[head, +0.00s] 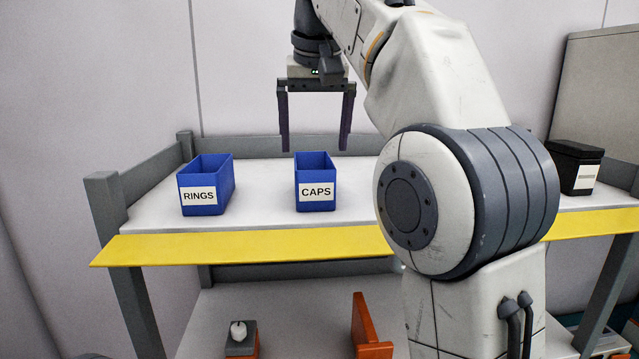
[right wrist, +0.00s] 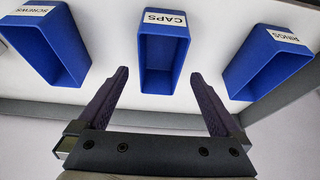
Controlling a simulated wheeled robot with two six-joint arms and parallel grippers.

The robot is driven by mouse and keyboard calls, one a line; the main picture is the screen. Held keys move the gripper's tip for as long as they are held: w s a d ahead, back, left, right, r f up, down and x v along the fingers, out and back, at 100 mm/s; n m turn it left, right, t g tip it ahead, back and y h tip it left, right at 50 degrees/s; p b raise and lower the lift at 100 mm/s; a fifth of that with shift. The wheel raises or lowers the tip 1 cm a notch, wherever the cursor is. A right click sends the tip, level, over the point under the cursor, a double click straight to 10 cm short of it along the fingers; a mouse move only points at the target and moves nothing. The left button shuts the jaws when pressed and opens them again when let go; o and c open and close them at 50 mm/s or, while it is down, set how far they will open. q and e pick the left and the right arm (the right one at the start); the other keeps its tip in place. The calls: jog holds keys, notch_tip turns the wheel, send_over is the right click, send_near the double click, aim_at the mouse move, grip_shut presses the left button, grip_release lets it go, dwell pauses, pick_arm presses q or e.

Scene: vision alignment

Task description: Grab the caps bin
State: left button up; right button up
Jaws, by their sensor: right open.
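The caps bin (head: 315,178) is a blue open-topped box with a white CAPS label, standing upright on the white upper shelf. My right gripper (head: 315,148) is open and empty, with its dark fingers pointing down above the bin. In the right wrist view, the caps bin (right wrist: 163,52) lies ahead between the two open fingertips of my right gripper (right wrist: 160,75). The fingers appear apart from the bin. My left gripper is not in view.
The blue rings bin (head: 205,207) stands left of the caps bin, with a gap between them. A blue screws bin (right wrist: 45,45) shows only in the right wrist view. A yellow strip (head: 250,244) edges the shelf (head: 262,205). A black box (head: 572,165) is at the right.

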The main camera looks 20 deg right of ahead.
jog(key=shift+x, duration=4.15)
jog(key=c, duration=1.2)
